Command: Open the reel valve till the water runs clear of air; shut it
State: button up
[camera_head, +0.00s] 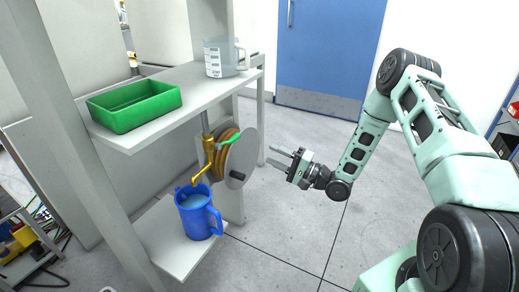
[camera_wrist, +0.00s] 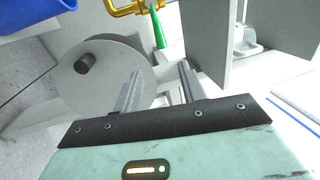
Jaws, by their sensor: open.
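The brass valve (camera_head: 208,155) with its downturned spout is mounted beside the hose reel (camera_head: 245,152). Its green lever (camera_head: 231,138) points right and slightly up in the head view. In the wrist view the lever (camera_wrist: 158,28) hangs below the brass pipe (camera_wrist: 125,8), beyond my fingers. A blue jug (camera_head: 198,222) stands under the spout with pale liquid inside. I cannot make out a stream. My gripper (camera_head: 277,157) is open and empty, to the right of the reel and apart from the lever. The wrist view shows the two fingers (camera_wrist: 160,78) spread.
The grey reel disc with its dark crank knob (camera_wrist: 85,63) lies left of my fingers in the wrist view. The upper shelf (camera_head: 187,100) holds a green tray (camera_head: 135,104) and a clear measuring jug (camera_head: 222,58). The floor right of the reel is clear.

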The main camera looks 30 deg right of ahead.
jog(key=shift+v, duration=1.35)
jog(key=w+a+r+n+g+h, duration=0.2)
jog(key=a+n+g, duration=0.15)
jog(key=a, duration=0.25)
jog(key=w+a+r+n+g+h, duration=0.1)
jog(key=w+a+n+g+h, duration=0.1)
jog(key=a+n, duration=0.25)
jog(key=s+a+r+n+g+h, duration=0.3)
jog(key=s+a+r+g, duration=0.1)
jog(key=s+a, duration=0.35)
jog(key=s+a+r+n+g+h, duration=0.1)
jog(key=s+r+n+g+h, duration=0.15)
jog(key=s, duration=0.75)
jog(key=s+a+r+n+g+h, duration=0.1)
jog(key=s+a+r+n+g, duration=0.15)
jog(key=s, duration=0.65)
jog(key=s+r+n+g+h, duration=0.1)
jog(key=s+r+n+g, duration=0.15)
jog(key=s, duration=0.75)
notch_tip(320, 180, up, 13)
jog(key=t+p, duration=0.1)
jog(key=p, duration=1.2)
jog(key=shift+r, duration=0.15)
